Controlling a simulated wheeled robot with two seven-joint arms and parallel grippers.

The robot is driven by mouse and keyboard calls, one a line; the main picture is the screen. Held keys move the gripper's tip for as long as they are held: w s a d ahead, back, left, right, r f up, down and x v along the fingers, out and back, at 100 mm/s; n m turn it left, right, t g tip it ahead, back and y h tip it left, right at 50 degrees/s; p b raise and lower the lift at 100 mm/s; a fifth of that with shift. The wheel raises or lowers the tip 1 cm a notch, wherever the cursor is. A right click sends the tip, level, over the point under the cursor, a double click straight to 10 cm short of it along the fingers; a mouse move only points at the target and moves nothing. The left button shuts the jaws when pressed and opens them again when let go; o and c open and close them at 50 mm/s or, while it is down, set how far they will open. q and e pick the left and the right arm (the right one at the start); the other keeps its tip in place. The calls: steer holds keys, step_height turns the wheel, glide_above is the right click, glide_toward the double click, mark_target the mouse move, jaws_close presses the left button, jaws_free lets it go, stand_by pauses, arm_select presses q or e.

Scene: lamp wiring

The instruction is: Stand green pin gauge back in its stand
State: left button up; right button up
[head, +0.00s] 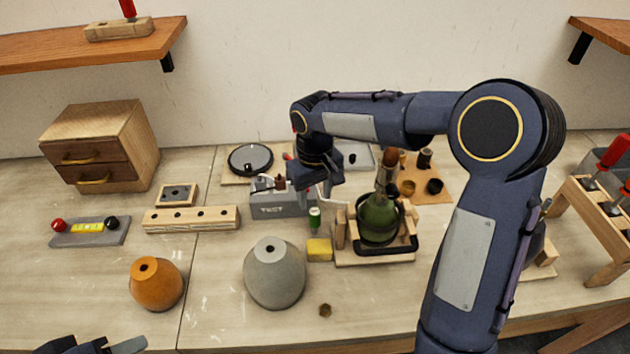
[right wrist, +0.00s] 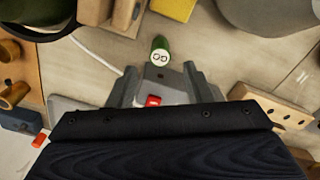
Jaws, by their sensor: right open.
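The green pin gauge (head: 314,217) is a small green cylinder with a white band, seemingly upright in front of the grey TEST box (head: 282,210). In the right wrist view its white end marked GO (right wrist: 161,57) faces the camera, just beyond my right fingertips (right wrist: 160,72). My right gripper (head: 325,190) is open, empty, above and behind the gauge. A wooden block with a row of holes (head: 190,224) lies to the left; I cannot tell whether it is the gauge's stand. Part of my left gripper (head: 100,346) shows at the bottom left, its jaw gap unclear.
A yellow block (head: 319,250) and a grey cone shade (head: 274,278) stand in front of the gauge. To the right, a wooden cradle (head: 375,259) holds a green lamp body (head: 378,220). An orange shade (head: 156,286) stands at left. A white cable runs near the right gripper.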

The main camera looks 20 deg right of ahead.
mark_target(315, 212)
steer(key=shift+o, duration=0.4)
step_height(315, 212, up, 5)
steer(key=shift+f, duration=0.15)
step_height(315, 212, down, 2)
steer(key=m+b, duration=0.1)
steer(key=m, duration=0.3)
steer(key=m+b, duration=0.1)
steer(key=m, duration=0.1)
steer(key=shift+f+b, duration=0.25)
steer(key=shift+b, duration=0.1)
steer(key=m, duration=0.2)
steer(key=f+m+b, duration=0.1)
steer(key=m, duration=0.1)
steer(key=shift+w+f+m, duration=0.1)
steer(key=shift+m, duration=0.2)
steer(key=m, duration=0.3)
steer(key=shift+f+b, duration=0.4)
step_height(315, 212, down, 8)
steer(key=shift+r+p, duration=0.2)
steer(key=shift+p, duration=0.2)
steer(key=shift+c, duration=0.4)
